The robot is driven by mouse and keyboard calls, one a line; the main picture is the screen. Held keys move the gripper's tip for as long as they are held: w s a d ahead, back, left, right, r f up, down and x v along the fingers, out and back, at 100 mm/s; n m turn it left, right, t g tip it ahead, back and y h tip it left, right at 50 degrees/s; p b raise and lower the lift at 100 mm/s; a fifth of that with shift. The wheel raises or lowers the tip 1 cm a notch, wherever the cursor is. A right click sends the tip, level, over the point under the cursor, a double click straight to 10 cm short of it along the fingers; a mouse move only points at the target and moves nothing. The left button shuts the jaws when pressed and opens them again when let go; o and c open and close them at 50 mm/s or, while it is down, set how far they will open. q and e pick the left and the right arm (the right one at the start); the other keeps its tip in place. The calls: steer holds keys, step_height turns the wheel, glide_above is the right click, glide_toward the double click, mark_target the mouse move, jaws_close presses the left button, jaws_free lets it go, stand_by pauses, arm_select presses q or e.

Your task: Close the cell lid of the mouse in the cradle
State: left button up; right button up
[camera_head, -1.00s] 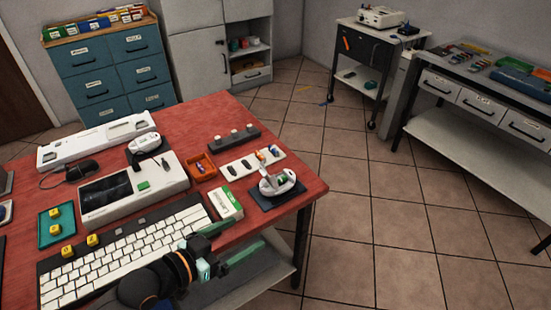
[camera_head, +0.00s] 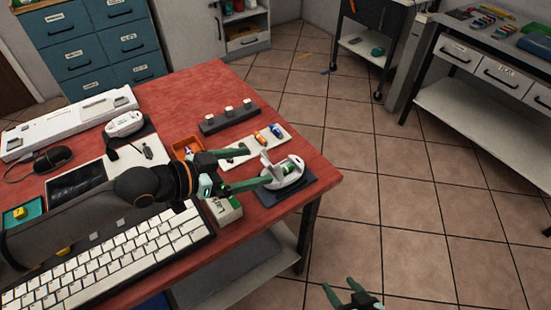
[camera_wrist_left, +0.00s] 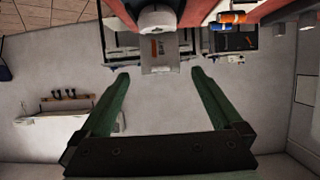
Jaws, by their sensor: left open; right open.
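The white mouse (camera_head: 287,176) sits on a dark cradle pad (camera_head: 301,186) near the table's right corner. Its cell lid (camera_head: 267,161) stands raised at the mouse's left side. My left gripper (camera_head: 243,169) is open, just left of the mouse, its fingers pointing toward it. Whether a finger touches the lid cannot be told. In the left wrist view, the mouse (camera_wrist_left: 157,20) is at the top, and a grey flap, apparently the lid (camera_wrist_left: 160,58), lies ahead between the open, empty fingers. My right gripper (camera_head: 339,287) is open and empty at the bottom, over the floor.
A white tray (camera_head: 238,158) with batteries and an orange bin (camera_head: 187,147) lie behind my left gripper. A dark block with white knobs (camera_head: 230,118) is farther back. The keyboard (camera_head: 110,262) is in front. Another white mouse (camera_head: 124,124) stands farther left.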

mark_target(267, 162)
arm_select(q)
steer(key=x, duration=0.7)
steer(key=shift+w+d+f, duration=0.1)
steer(key=shift+w+d, duration=0.05)
steer(key=shift+d, duration=0.05)
arm_select(e)
steer(key=shift+w+a+f, duration=0.1)
steer(key=shift+f, duration=0.1)
